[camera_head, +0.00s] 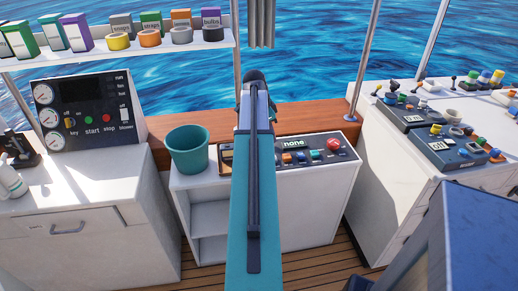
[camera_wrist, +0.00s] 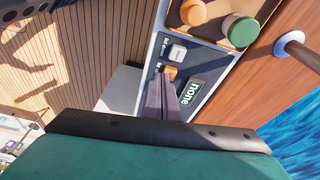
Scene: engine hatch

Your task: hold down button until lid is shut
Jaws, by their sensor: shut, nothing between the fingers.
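The control panel (camera_head: 312,163) sits on a white cabinet behind my arm, with a display (camera_head: 293,142) reading "none", several small coloured buttons and a large red button (camera_head: 333,144). In the wrist view the panel (camera_wrist: 151,66) appears turned, with the display (camera_wrist: 190,97), a pale button (camera_wrist: 178,52) and an orange button (camera_wrist: 170,72). My gripper (camera_wrist: 168,84) is shut and empty, its fingertips right by the orange button. I cannot tell whether they touch it. In the head view my arm hides the fingers. I cannot identify the lid in either view.
A teal bucket (camera_head: 188,149) stands left of my arm. An open tray beside the panel holds an orange item (camera_wrist: 193,12) and a green-capped jar (camera_wrist: 238,29). A metal post (camera_wrist: 290,44) rises nearby. Consoles flank both sides; a loaded shelf (camera_head: 130,48) hangs upper left.

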